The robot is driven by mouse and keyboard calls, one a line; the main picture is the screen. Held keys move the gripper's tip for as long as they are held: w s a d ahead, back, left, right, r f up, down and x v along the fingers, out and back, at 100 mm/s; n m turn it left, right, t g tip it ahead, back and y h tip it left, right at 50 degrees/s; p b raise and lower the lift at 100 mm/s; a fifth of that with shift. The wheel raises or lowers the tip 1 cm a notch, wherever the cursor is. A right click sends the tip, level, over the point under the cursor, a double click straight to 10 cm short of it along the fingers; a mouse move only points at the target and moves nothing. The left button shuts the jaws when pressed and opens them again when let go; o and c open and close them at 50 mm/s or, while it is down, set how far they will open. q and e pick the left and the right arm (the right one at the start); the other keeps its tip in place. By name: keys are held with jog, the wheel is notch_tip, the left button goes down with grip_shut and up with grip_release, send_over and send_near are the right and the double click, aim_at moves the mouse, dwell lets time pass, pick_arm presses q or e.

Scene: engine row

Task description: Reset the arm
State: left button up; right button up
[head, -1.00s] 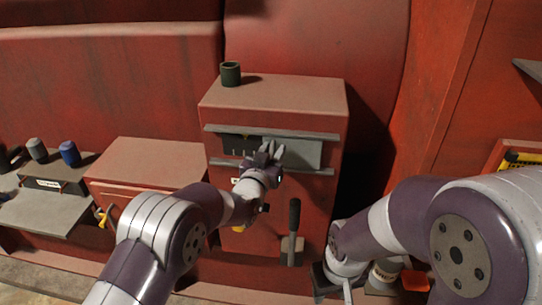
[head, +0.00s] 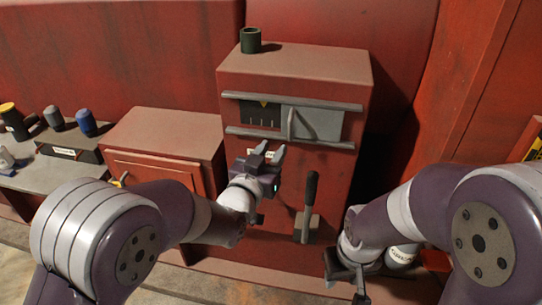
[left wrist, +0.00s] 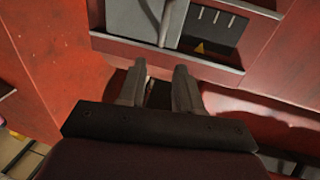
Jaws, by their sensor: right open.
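The red cabinet (head: 250,125) stands in the middle of the head view. A grey sliding panel (head: 318,124) with an upright handle covers the right of its window. The dark marked plate (head: 258,112) shows at the left. My left gripper (head: 266,152) is in front of the cabinet, just below the lower rail, with its fingers apart and empty. In the left wrist view the fingers (left wrist: 158,82) also stand apart, clear of the panel (left wrist: 128,18). My right gripper (head: 347,282) hangs low at the right, open and empty.
A black-handled lever (head: 309,195) stands on the cabinet front, right of my left gripper. A dark green cup (head: 250,40) is on top. A lower red box (head: 160,135) and a grey bench (head: 45,180) with several small items stand at the left.

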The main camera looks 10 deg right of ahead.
dwell(0.3)
pick_arm(q)
jog(key=s+a+f+n+g+y, duration=0.1)
jog(key=s+a+f+g+y, duration=0.2)
jog(key=s+a+f+g, duration=0.3)
jog(key=s+a+f+g+y, duration=0.3)
jog(key=a+f, duration=0.1)
jog(key=f, duration=0.5)
jog(key=s+a+n+g+y, duration=0.2)
jog(key=s+a+n+g, duration=0.2)
jog(key=s+a, duration=0.9)
jog(key=shift+s+a+n+g+y, duration=0.15)
jog(key=shift+a+n+g+y, duration=0.2)
jog(key=shift+a+g, duration=0.45)
jog(key=shift+r, duration=0.1)
